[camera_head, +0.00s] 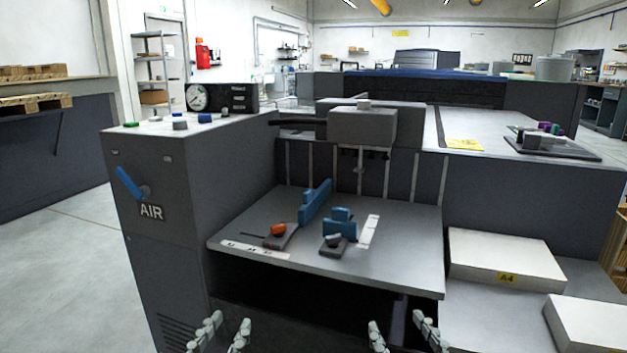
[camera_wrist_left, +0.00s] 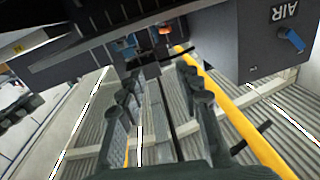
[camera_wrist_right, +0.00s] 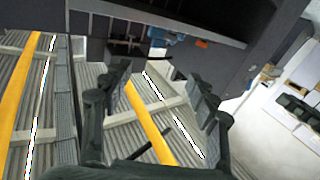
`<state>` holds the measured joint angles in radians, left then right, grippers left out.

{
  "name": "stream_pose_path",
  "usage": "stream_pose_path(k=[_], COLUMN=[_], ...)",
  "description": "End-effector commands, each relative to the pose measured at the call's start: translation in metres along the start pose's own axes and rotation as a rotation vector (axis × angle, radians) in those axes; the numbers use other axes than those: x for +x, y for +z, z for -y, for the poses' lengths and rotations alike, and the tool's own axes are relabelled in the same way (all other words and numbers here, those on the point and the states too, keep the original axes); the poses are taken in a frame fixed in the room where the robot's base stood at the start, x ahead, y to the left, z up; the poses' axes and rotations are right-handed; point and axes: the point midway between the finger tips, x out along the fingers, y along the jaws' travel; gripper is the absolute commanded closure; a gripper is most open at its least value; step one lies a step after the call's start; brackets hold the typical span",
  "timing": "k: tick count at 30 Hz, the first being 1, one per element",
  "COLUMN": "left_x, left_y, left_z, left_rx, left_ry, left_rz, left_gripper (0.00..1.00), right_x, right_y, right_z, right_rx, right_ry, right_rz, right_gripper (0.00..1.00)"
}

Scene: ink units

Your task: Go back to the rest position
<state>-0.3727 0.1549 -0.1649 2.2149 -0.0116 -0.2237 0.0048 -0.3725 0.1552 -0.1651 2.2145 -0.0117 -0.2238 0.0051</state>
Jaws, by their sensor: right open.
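My left gripper (camera_head: 229,326) is low at the front edge of the head view, in front of the machine. In the left wrist view (camera_wrist_left: 160,82) its two fingers stand apart with nothing between them. My right gripper (camera_head: 397,325) is to the right of it, also low in front of the machine. Its fingers are apart and empty in the right wrist view (camera_wrist_right: 161,82). Both grippers are clear of the grey feed table (camera_head: 410,262) and of the things on it. Most of both arms is out of the head view.
On the feed table are a blue guide (camera_head: 315,203), a grey part with an orange knob (camera_head: 279,230) and a blue block (camera_head: 340,228). A paper stack marked A4 (camera_head: 500,256) stands right. The AIR cabinet (camera_head: 170,262) with a blue lever (camera_head: 129,184) is left.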

Motion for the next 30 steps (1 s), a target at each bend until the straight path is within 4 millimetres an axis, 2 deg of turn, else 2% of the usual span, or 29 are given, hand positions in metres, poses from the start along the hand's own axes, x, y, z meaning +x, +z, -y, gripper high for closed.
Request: stream_pose_path(k=[1, 2, 3, 5, 6, 9, 12, 15, 18, 30], left_x=[-0.007, -0.014, -0.027, -0.053, -0.073, -0.127, -0.174, -0.206, -0.223, -0.226], left_y=[0.024, 0.046, 0.074, 0.111, 0.133, 0.173, 0.197, 0.208, 0.213, 0.215], left_z=[0.010, 0.015, 0.022, 0.031, 0.038, 0.050, 0.059, 0.063, 0.065, 0.065], left_rx=[0.007, 0.010, 0.013, 0.015, 0.016, 0.014, 0.010, 0.006, 0.003, 0.003], left_ry=[-0.014, -0.021, -0.033, -0.049, -0.061, -0.086, -0.107, -0.120, -0.126, -0.127], left_rz=[0.168, 0.265, 0.394, 0.580, 0.698, 0.959, 1.154, 1.278, 1.339, 1.352], left_gripper=[0.66, 0.66, 0.66, 0.66, 0.66, 0.66, 0.66, 0.66, 0.66, 0.66], right_x=[-0.007, -0.014, -0.027, -0.053, -0.073, -0.127, -0.174, -0.206, -0.223, -0.226], right_y=[0.024, 0.046, 0.073, 0.111, 0.132, 0.173, 0.196, 0.208, 0.213, 0.215], right_z=[-0.010, -0.015, -0.022, -0.031, -0.038, -0.050, -0.059, -0.063, -0.065, -0.065], right_rx=[-0.007, -0.009, -0.012, -0.015, -0.015, -0.014, -0.010, -0.006, -0.003, -0.003], right_ry=[0.014, 0.021, 0.033, 0.049, 0.061, 0.086, 0.107, 0.120, 0.127, 0.128], right_rz=[0.168, 0.265, 0.393, 0.580, 0.697, 0.958, 1.154, 1.278, 1.339, 1.351], right_gripper=[0.41, 0.41, 0.41, 0.41, 0.41, 0.41, 0.41, 0.41, 0.41, 0.41])
